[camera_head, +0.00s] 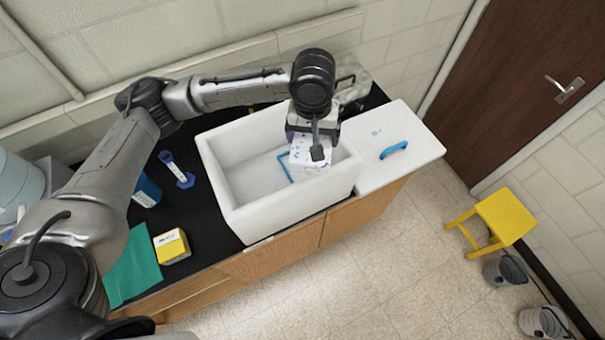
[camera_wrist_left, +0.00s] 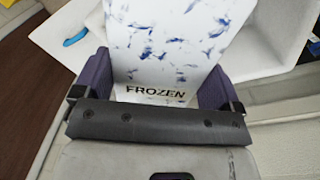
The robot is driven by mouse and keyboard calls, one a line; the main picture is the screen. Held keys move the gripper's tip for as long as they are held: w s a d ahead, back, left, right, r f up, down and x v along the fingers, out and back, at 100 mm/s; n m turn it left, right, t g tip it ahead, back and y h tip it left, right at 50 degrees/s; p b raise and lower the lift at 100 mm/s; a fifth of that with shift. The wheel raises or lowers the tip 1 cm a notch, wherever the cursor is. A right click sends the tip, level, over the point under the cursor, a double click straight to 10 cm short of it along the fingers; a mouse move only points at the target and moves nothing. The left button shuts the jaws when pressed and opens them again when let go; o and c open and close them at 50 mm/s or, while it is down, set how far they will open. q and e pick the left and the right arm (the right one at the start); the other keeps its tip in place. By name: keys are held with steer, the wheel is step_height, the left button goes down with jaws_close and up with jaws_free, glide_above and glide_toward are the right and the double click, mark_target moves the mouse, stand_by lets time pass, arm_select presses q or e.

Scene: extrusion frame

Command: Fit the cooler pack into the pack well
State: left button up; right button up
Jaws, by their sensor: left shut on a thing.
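The cooler pack (camera_head: 310,155) is a white block with blue marks, held over the right end of the open white cooler box. In the left wrist view the pack (camera_wrist_left: 170,40) shows the word FROZEN near the gripper. My left gripper (camera_head: 313,133) is shut on the pack from above; its purple fingers (camera_wrist_left: 155,85) lie on both sides of it. The white box (camera_head: 265,217) stands on the black counter. A blue outline (camera_head: 284,165) on its inner floor, probably the pack well, is partly hidden by the pack. I cannot tell whether the pack touches the floor. My right gripper is not in view.
A white lid (camera_head: 420,160) with a blue handle (camera_head: 394,150) lies right of the box. A yellow box (camera_head: 171,247), a green cloth (camera_head: 133,266) and a blue-based tube stand (camera_head: 177,172) are on the left counter. A yellow stool (camera_head: 505,217) stands on the floor.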

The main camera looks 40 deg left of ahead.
arm_select(q)
steer(key=w+a+f+n+b, duration=0.3)
steer(key=a+f, duration=0.1)
steer(key=f, duration=0.3)
steer(key=w+a+f+n+b, duration=0.3)
steer(key=a+f+n+b, duration=0.1)
steer(key=f, duration=1.1)
steer(key=f+p, duration=0.1)
steer(key=f, duration=0.3)
steer(key=shift+w+a+f, duration=0.1)
steer(key=shift+a+f, duration=0.25)
steer(key=shift+f, duration=2.2)
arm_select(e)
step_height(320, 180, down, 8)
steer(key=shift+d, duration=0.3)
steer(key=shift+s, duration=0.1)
arm_select(q)
steer(key=o, duration=0.8)
steer(key=shift+f, duration=0.15)
steer(key=shift+o, duration=0.2)
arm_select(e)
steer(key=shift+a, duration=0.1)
arm_select(q)
step_height(320, 180, up, 12)
steer(key=shift+b, duration=0.3)
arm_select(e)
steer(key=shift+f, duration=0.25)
